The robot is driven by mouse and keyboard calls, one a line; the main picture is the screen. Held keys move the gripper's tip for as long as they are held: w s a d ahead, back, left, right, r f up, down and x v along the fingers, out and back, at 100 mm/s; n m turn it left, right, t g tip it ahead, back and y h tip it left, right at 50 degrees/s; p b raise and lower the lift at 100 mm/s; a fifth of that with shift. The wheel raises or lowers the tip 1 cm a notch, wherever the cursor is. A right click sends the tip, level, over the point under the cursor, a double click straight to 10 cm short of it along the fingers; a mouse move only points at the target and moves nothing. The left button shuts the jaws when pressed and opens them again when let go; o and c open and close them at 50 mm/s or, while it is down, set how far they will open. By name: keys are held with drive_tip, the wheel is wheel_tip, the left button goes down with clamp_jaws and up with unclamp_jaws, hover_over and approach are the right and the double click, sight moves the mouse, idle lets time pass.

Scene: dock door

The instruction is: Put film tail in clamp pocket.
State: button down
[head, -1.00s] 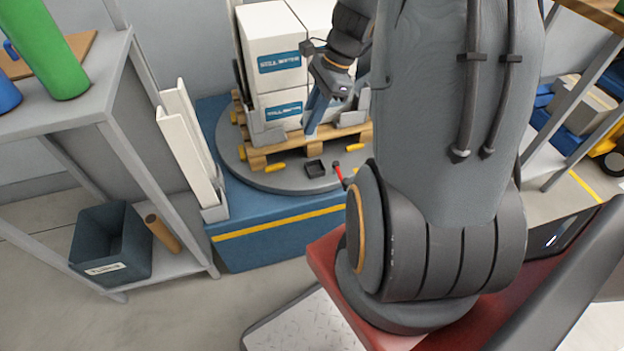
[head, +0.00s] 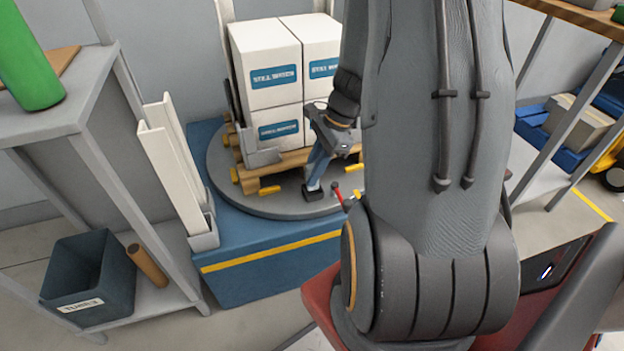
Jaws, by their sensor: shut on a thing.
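The clamp pocket (head: 313,194) is a small black open box on the grey turntable (head: 230,190), in front of the pallet. The lower end of the tail meets the pocket's opening. I cannot tell how deep the end is inside. A red-handled lever (head: 337,192) stands just right of the pocket.
White boxes with blue labels (head: 272,76) are stacked on the wooden pallet (head: 290,160) close behind my gripper. White corner boards (head: 172,165) stand to the left. A grey shelf (head: 60,115) with a dark bin (head: 90,280) is further left.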

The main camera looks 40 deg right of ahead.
drive_tip(key=shift+f, duration=1)
drive_tip(key=shift+f, duration=0.2)
drive_tip(key=c, duration=1.7)
unclamp_jaws()
drive_tip(key=shift+o, duration=0.2)
drive_tip(key=shift+r, duration=0.1)
drive_tip(key=p+v, duration=0.4)
drive_tip(key=v, duration=0.8)
